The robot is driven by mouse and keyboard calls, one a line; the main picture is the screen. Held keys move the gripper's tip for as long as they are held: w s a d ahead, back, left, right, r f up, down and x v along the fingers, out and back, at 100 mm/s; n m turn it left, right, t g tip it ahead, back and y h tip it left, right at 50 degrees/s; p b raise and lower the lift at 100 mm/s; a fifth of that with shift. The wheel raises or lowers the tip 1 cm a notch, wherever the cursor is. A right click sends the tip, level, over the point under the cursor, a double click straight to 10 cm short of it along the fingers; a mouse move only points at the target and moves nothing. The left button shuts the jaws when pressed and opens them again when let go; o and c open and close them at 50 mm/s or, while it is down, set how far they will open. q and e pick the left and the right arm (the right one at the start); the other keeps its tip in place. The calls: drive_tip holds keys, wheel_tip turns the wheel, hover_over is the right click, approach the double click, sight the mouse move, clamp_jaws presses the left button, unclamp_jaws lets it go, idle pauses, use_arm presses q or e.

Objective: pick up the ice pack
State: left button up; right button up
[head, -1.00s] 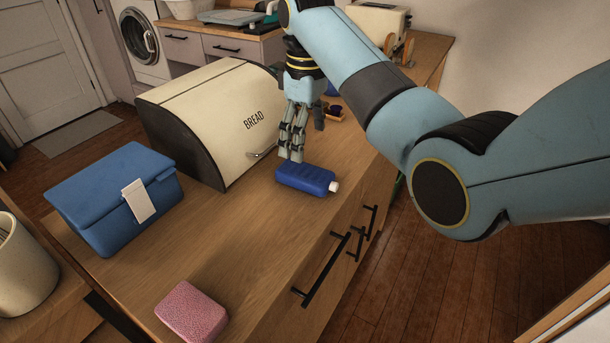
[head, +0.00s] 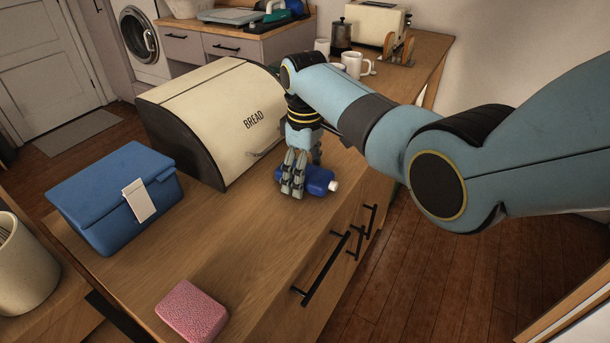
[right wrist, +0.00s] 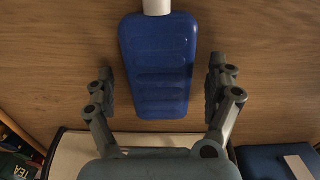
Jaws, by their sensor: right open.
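The ice pack (head: 318,181) is a blue, ridged, flat bottle shape with a white cap. It lies on the wooden counter in front of the bread box. In the right wrist view the ice pack (right wrist: 158,65) lies between the two open fingers, with a gap on each side and its cap pointing away. My right gripper (head: 292,190) is open around the ice pack and hides part of it in the head view. The right gripper (right wrist: 162,85) also shows in the right wrist view. My left gripper is not in view.
The cream bread box (head: 215,115) stands close behind the ice pack. A blue lunch box (head: 110,205) is at the left and a pink sponge (head: 192,311) at the front. Mugs (head: 353,65) and a toaster (head: 378,22) stand farther back. The counter around the sponge is clear.

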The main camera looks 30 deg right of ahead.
drive_tip(key=shift+c, duration=0.4)
drive_tip(key=c, duration=1.6)
drive_tip(key=shift+r, duration=0.1)
